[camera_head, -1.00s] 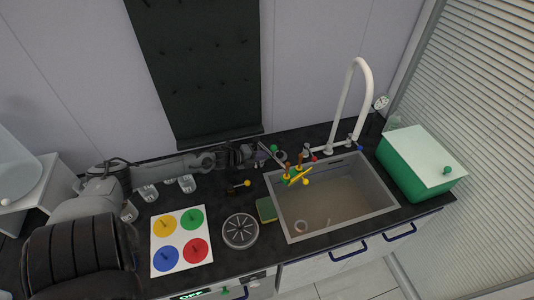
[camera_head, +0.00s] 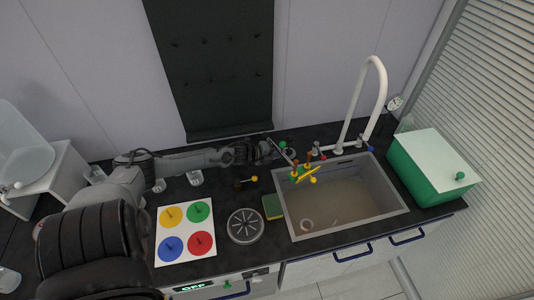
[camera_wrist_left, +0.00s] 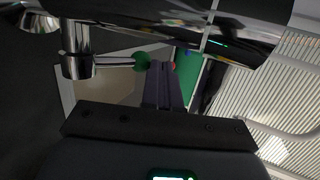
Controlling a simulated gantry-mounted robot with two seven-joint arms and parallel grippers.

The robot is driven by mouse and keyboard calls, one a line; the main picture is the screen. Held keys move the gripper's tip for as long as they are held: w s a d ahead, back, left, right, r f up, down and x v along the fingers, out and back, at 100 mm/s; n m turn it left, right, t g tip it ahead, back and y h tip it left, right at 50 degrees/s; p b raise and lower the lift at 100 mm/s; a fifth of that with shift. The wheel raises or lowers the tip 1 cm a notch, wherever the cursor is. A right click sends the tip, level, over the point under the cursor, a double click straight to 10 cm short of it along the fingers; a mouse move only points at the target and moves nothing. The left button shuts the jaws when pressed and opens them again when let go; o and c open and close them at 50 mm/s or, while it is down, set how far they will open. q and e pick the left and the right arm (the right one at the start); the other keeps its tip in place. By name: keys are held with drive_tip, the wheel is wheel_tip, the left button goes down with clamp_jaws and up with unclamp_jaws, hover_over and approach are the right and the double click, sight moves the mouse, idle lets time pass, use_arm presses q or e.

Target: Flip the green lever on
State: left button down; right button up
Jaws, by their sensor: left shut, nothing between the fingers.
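A green ball knob (camera_head: 283,144) sits behind the sink, close to my left gripper. In the left wrist view the green knob (camera_wrist_left: 141,61) tips a short metal lever on a chrome fitting (camera_wrist_left: 77,52). My left gripper (camera_wrist_left: 165,70) is shut and empty, its fingertips just right of that knob; I cannot tell whether they touch it. In the head view the left gripper (camera_head: 292,160) reaches over the back edge of the sink. Another small green handle (camera_head: 227,284) is on the front panel, beside a display (camera_head: 190,287) reading OFF. My right gripper is out of view.
Yellow-and-orange handled items (camera_head: 305,172) are at the sink's (camera_head: 398,207) back left. A tall white faucet (camera_head: 375,95) stands behind it. A green box (camera_head: 430,170) is at right. A sponge (camera_head: 272,207), round drain grid (camera_head: 245,226) and colored-disc board (camera_head: 186,232) lie left.

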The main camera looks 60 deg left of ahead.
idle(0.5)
use_arm(q)
drive_tip(key=p+v, duration=0.3)
drive_tip(key=v, duration=0.7)
drive_tip(key=shift+s, duration=0.4)
drive_tip(key=shift+r, duration=0.1)
